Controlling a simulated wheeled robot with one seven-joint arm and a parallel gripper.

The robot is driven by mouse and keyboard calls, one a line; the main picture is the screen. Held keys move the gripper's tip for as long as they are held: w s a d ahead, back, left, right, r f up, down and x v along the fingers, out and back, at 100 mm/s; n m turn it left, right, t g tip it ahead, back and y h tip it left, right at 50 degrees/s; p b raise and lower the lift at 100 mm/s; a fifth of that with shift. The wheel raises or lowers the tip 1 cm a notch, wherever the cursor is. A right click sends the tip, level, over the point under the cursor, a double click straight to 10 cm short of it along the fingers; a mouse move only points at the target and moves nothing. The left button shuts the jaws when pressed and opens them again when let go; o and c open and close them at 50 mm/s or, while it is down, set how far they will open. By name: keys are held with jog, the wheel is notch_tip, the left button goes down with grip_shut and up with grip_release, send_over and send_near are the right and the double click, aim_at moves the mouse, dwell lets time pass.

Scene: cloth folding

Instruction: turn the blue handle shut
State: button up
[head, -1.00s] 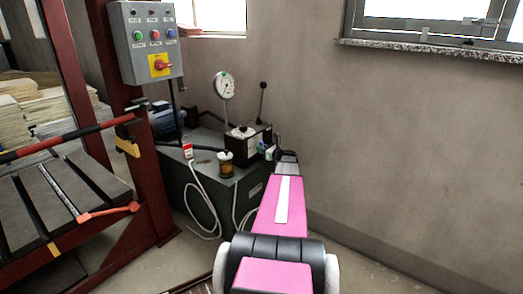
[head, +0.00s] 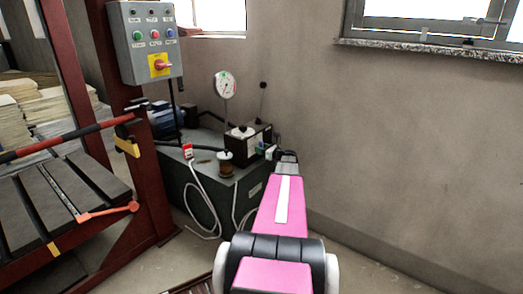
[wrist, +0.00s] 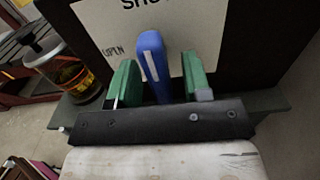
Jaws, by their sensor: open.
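The blue handle (wrist: 152,62) shows in the wrist view, standing nearly upright with its top leaning a little left. It is in front of a pale label plate (wrist: 165,25) with "OPEN" at its left and a cut-off word starting "SH" at its top. My gripper (wrist: 162,76) is open, its two green fingers on either side of the handle. The handle's lower end is hidden behind the dark gripper body. In the head view the handle is too small to make out.
A clear jar (wrist: 68,75) with yellowish contents stands left of my gripper in the wrist view. In the head view, a pressure gauge (head: 225,86) and upright lever (head: 262,99) rise above the dark tank (head: 205,195). Bare wall is at right.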

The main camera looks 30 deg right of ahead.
jog(key=v, duration=1)
jog(key=shift+s+d, duration=0.15)
jog(key=shift+s, duration=0.2)
jog(key=shift+s, duration=0.1)
